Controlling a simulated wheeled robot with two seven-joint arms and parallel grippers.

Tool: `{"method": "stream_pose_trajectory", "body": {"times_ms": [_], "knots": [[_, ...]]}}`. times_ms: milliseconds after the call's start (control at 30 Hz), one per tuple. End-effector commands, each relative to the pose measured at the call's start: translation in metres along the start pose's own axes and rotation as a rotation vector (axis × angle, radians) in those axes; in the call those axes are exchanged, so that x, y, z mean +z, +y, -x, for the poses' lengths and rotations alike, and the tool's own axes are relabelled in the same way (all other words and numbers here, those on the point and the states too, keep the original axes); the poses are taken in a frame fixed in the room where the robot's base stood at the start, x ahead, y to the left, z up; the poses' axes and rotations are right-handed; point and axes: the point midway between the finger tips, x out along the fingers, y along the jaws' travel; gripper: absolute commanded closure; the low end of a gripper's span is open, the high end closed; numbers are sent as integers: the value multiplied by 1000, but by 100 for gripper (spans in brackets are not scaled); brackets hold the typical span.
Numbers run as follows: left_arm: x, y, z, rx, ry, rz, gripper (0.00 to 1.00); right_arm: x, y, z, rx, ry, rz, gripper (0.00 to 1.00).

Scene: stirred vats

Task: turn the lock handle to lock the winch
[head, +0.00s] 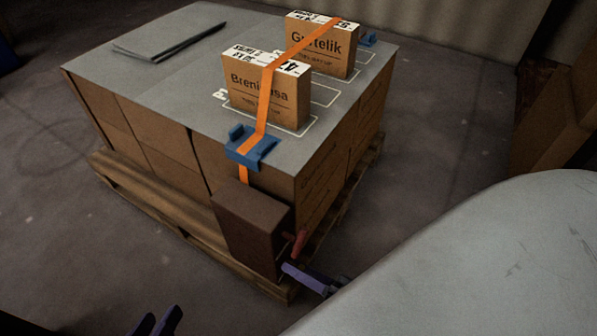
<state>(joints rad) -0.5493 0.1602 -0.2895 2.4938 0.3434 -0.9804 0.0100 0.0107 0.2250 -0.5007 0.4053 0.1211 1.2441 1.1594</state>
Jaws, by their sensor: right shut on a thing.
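The winch is a brown box (247,222) on the near corner of the loaded pallet. A small red lock handle (300,242) sticks out from its right side. My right gripper (305,279) is low beside the winch, just under the visible red part, shut on the handle; the contact itself is hard to make out. An orange strap (265,95) rises from the winch and runs over two cartons. My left gripper (156,322) is at the bottom edge, empty, with its fingers apart, away from the winch.
Two labelled cartons (262,100) (318,50) stand on the grey top sheet (180,70). Blue corner pieces (240,147) guide the strap. A dark flat panel lies at the back left. The wooden pallet (150,205) edges the load. My pale body part covers the lower right.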

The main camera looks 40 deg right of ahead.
Motion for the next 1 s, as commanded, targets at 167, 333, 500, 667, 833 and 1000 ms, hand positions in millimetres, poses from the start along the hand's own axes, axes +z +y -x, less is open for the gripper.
{"method": "stream_pose_trajectory", "body": {"times_ms": [167,333,500,667,833,1000], "knots": [[0,0,0,0,0,0,69,0,0,1,0,-1,-5,71],[0,0,0,0,0,0,69,0,0,1,0,-1,-4,71],[0,0,0,0,-1,0,69,0,0,1,1,-1,-3,32],[0,0,0,0,-1,0,69,0,0,1,0,0,-3,32],[0,0,0,-1,-1,1,69,0,1,2,1,-1,-2,32],[0,0,0,-1,-1,0,69,-3,3,11,2,-2,-2,32]]}}
